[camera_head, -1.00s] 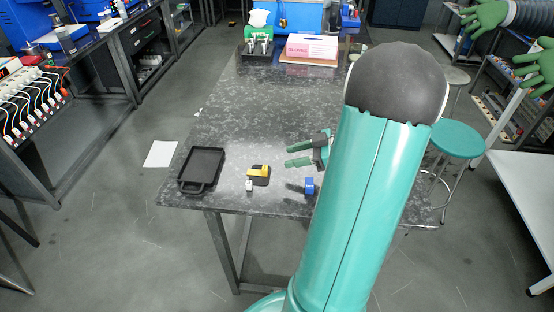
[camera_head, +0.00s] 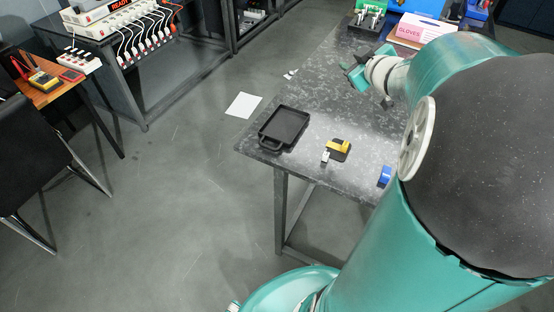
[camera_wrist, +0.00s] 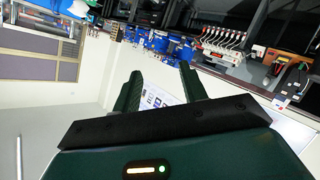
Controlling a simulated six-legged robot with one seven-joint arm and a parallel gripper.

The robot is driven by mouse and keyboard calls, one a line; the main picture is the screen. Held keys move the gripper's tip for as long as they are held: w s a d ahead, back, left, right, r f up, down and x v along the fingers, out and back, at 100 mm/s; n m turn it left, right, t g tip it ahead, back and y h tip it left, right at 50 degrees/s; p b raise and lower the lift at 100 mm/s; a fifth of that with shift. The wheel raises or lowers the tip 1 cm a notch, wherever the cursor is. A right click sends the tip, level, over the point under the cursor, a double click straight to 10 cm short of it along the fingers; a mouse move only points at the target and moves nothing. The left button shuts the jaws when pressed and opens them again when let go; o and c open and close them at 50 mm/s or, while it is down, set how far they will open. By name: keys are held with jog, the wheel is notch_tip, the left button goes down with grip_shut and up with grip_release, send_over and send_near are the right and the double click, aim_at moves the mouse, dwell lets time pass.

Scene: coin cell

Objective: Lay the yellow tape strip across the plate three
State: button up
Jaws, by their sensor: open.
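The yellow tape strip (camera_head: 338,146) lies on a small dark plate (camera_head: 337,156) near the front edge of the table in the head view. A small white piece (camera_head: 325,157) is beside it. Whether this plate is plate three cannot be read. The wrist view shows the room and a wall, not the strip.
A black tray (camera_head: 284,128) lies left of the plate on the speckled table (camera_head: 330,105). A blue roll (camera_head: 384,176) is at the right, partly near my arm. The table between is clear.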

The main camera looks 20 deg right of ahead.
jog(key=s+a+r+m+g+h, duration=0.1)
jog(key=a+r+m+h, duration=0.1)
jog(key=a+r+m, duration=0.3)
jog(key=s+a+f+g+y, duration=0.2)
jog(key=s+a+f+g, duration=0.1)
jog(key=s+a, duration=0.6)
jog(key=s+a+f+g+y, duration=0.3)
jog(key=s+a, duration=0.5)
jog(key=a, duration=0.8)
notch_tip(320, 180, down, 2)
jog(key=shift+s+f+g, duration=0.25)
jog(key=shift+s+g, duration=0.1)
jog(key=shift+g, duration=0.25)
jog(key=shift+c, duration=0.6)
jog(key=shift+d, duration=0.25)
